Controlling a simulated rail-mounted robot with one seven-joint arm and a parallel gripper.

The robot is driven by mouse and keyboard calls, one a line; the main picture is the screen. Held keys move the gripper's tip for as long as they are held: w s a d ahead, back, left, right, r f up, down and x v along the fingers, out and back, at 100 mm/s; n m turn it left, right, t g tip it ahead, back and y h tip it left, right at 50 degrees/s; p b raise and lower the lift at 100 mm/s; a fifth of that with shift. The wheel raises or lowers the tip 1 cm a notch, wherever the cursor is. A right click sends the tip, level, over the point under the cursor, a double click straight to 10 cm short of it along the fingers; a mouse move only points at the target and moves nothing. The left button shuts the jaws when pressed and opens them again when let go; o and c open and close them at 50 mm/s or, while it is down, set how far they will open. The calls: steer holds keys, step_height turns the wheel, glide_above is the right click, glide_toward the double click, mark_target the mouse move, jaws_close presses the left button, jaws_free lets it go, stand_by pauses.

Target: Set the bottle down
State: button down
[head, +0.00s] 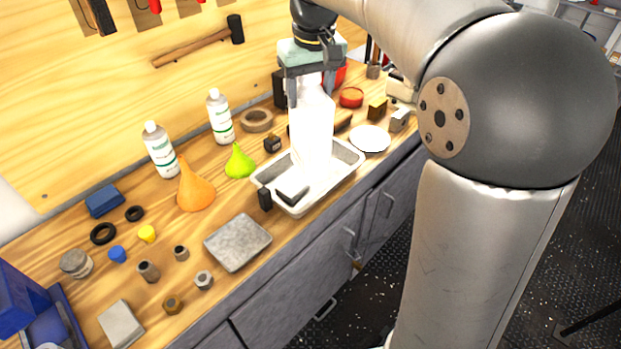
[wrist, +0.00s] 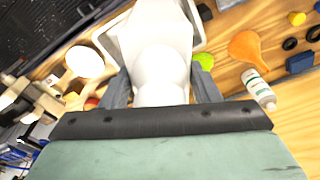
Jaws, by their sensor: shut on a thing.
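A white bottle (head: 312,128) hangs upright between the fingers of my gripper (head: 311,84), which is shut on its upper part. The bottle also fills the top middle of the wrist view (wrist: 155,35), with the gripper's fingers (wrist: 162,90) on either side of its neck. In the head view its lower end overlaps a pale metal tray (head: 349,158) on the bench. I cannot tell whether the base touches the tray.
Two white labelled bottles (head: 160,150) (head: 220,117), an orange funnel (head: 194,190) and a green funnel (head: 239,162) stand left of the tray. A white disc (head: 370,138) lies to its right. A grey slab (head: 238,242) lies nearer the bench's front edge.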

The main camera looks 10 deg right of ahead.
steer(key=shift+w+f, duration=0.1)
steer(key=shift+w, duration=0.35)
steer(key=w+d+f+p, duration=0.4)
steer(key=w+d+f, duration=0.2)
steer(key=w+f, duration=0.5)
steer(key=shift+w+f+p, duration=0.25)
steer(key=shift+f+p, duration=0.15)
steer(key=shift+f, duration=0.4)
steer(key=shift+f, duration=0.15)
steer(key=shift+c, duration=2.4)
jaws_free()
